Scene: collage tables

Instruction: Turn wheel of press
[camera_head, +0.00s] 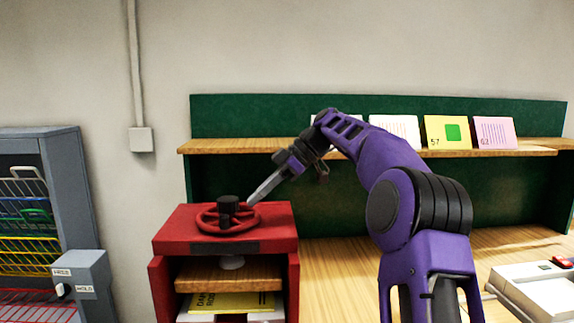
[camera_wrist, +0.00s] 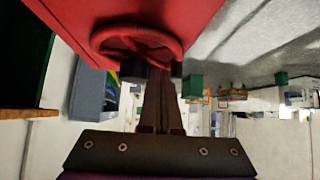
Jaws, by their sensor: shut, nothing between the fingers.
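The red press (camera_head: 180,222) stands on the wooden table at the left, with its red wheel (camera_head: 207,222) lying flat on top around a black hub and knob. My gripper (camera_head: 250,203) reaches down from the upper right, its fingers together, with the tips at the right-hand rim of the wheel. In the wrist view the wheel (camera_wrist: 103,38) is at the top centre, and the closed fingertips of my gripper (camera_wrist: 158,72) overlap its near rim. I cannot tell whether they touch it. Nothing shows between the fingers.
Inside the press are a wooden plate (camera_head: 200,279) and a yellow sheet (camera_head: 218,302). A green-backed shelf (camera_head: 350,151) with cards stands behind. A grey rack (camera_head: 85,190) with coloured wire trays and a grey switch box (camera_head: 90,275) are at the left. A white device (camera_head: 535,290) lies at the right.

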